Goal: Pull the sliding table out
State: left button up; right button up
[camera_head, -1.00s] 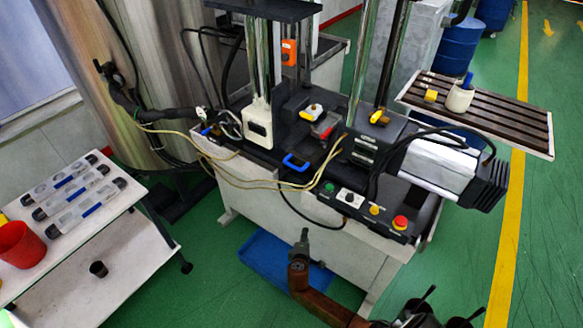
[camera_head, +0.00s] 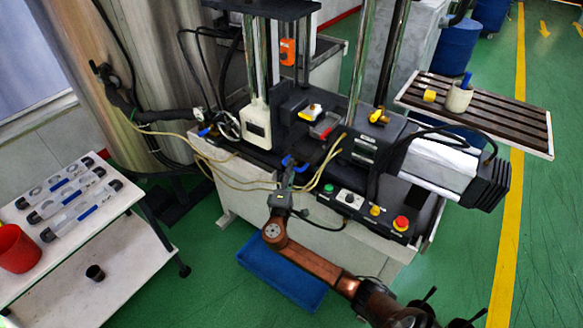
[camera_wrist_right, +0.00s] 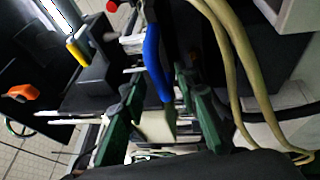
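The sliding table (camera_head: 311,149) is a dark slab low in the middle of the machine, with a blue handle (camera_head: 300,167) at its front. My right gripper (camera_head: 290,172) is at the handle and partly hides it in the head view. In the right wrist view, the blue handle (camera_wrist_right: 154,62) reaches in between the two green fingers of the right gripper (camera_wrist_right: 160,95). The fingers are apart, with gaps at the handle's sides, so it is not clasped. My left gripper is not in view.
Tan hoses (camera_head: 235,182) hang left of the handle, and also pass close to the fingers in the wrist view. A control box with buttons (camera_head: 365,206) is at the right. A blue bin (camera_head: 282,277) lies below. A white cart (camera_head: 115,235) stands at the left.

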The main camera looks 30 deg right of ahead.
jog(key=shift+w+d+r, duration=0.1)
jog(key=shift+w+d, duration=0.3)
grip_shut()
dwell(0.5)
